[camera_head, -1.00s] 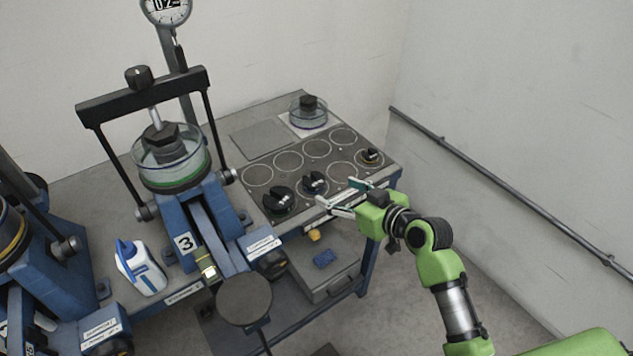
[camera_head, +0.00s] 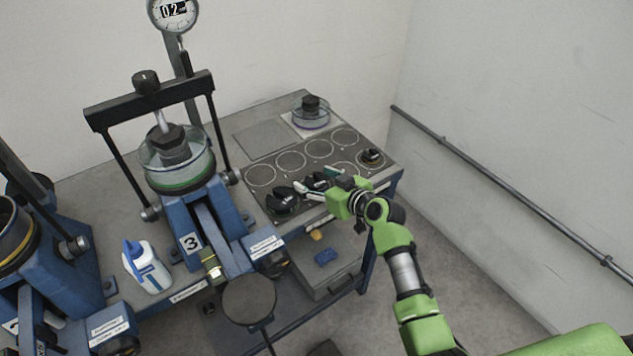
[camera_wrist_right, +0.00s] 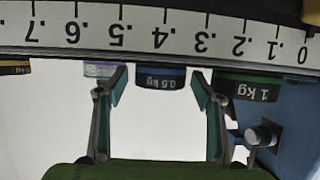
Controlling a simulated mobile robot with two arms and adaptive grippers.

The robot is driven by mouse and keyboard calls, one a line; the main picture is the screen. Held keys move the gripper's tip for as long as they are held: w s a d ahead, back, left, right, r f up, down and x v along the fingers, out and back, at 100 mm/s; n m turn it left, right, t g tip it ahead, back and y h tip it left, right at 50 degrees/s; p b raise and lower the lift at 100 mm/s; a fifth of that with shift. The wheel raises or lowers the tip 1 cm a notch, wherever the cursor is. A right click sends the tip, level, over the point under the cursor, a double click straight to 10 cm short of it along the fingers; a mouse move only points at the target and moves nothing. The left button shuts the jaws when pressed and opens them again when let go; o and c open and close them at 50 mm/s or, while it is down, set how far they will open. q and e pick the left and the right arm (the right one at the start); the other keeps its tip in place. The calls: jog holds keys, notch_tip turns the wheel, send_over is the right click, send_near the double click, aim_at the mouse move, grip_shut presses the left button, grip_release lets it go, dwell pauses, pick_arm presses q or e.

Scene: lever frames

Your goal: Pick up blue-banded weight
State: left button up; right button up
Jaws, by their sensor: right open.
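The blue-banded weight (camera_wrist_right: 160,77), marked 0.5 kg, shows in the right wrist view between the fingertips of my right gripper (camera_wrist_right: 158,86). The gripper is open, with a finger to each side of the weight; I cannot tell whether either touches it. In the head view this weight (camera_head: 316,182) is a dark disc in the front row of the rack, partly hidden by my right gripper (camera_head: 308,190). My left gripper is not in view.
A green-banded 1 kg weight (camera_wrist_right: 248,88) stands close beside it. A yellow-banded weight (camera_head: 371,156) sits further right on the rack (camera_head: 288,182). A ruled strip (camera_wrist_right: 150,30) crosses the wrist view. A glass dish (camera_head: 311,118) stands at the back.

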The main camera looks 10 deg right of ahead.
jog(key=c, duration=1.3)
jog(key=shift+w+r, duration=0.1)
jog(key=shift+c, duration=0.4)
jog(key=shift+r, duration=0.45)
notch_tip(320, 180, up, 2)
jog(key=shift+r+b, duration=0.15)
jog(key=shift+b, duration=0.35)
jog(key=s+d+r+p, duration=0.1)
jog(key=s+r+p, duration=0.1)
jog(key=s+r, duration=1)
jog(key=shift+a+p+v, duration=0.2)
jog(key=shift+p+v, duration=0.2)
jog(key=shift+v, duration=0.7)
